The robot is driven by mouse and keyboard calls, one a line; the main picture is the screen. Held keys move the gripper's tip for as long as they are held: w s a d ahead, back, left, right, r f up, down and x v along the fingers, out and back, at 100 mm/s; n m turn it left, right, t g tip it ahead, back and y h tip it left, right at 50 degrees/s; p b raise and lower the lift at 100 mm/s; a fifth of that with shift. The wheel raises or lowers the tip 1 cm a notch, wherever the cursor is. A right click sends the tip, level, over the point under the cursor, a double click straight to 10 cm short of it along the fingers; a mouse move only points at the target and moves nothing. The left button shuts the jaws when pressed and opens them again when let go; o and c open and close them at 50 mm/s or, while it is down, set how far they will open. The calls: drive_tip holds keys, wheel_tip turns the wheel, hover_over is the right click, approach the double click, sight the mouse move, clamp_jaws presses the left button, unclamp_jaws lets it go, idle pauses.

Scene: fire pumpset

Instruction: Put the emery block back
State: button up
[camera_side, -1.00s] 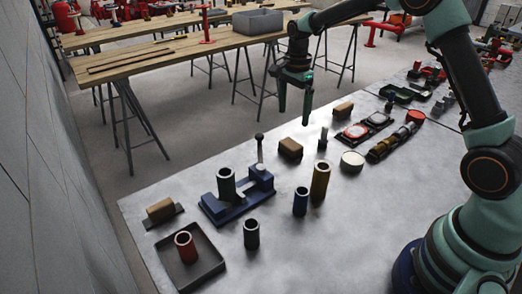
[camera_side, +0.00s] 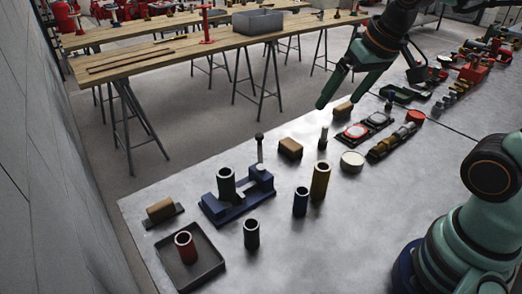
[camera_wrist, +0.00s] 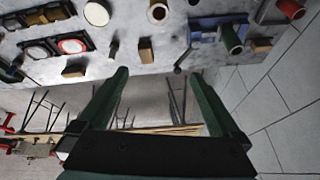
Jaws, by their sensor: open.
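Three brown blocks show, and I cannot tell for sure which is the emery block. One block (camera_side: 160,209) lies on a small dark plate at the table's left end. A second block (camera_side: 290,147) lies on bare table behind the cylinders; it shows in the wrist view (camera_wrist: 146,50). A third block (camera_side: 343,109) is near the far edge, and in the wrist view (camera_wrist: 75,69) it is left of the fingers. My gripper (camera_side: 337,101) is open and empty, raised near the third block in the side view. In the wrist view its fingers (camera_wrist: 158,74) frame the second block from a distance.
A blue fixture (camera_side: 238,200) with a dark sleeve and upright lever stands near the table's left end. A dark tray (camera_side: 211,262) holds a red cylinder. Open table lies at front right.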

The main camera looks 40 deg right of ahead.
drive_tip(key=shift+s+a+f+n+t, duration=0.15)
drive_tip(key=shift+s+f+n+t, duration=0.1)
drive_tip(key=shift+s+n, duration=0.4)
drive_tip(key=shift+s+a+f+n+t, duration=0.1)
drive_tip(key=shift+s+f+n+t, duration=0.1)
drive_tip(key=shift+s+n, duration=0.45)
idle(0.4)
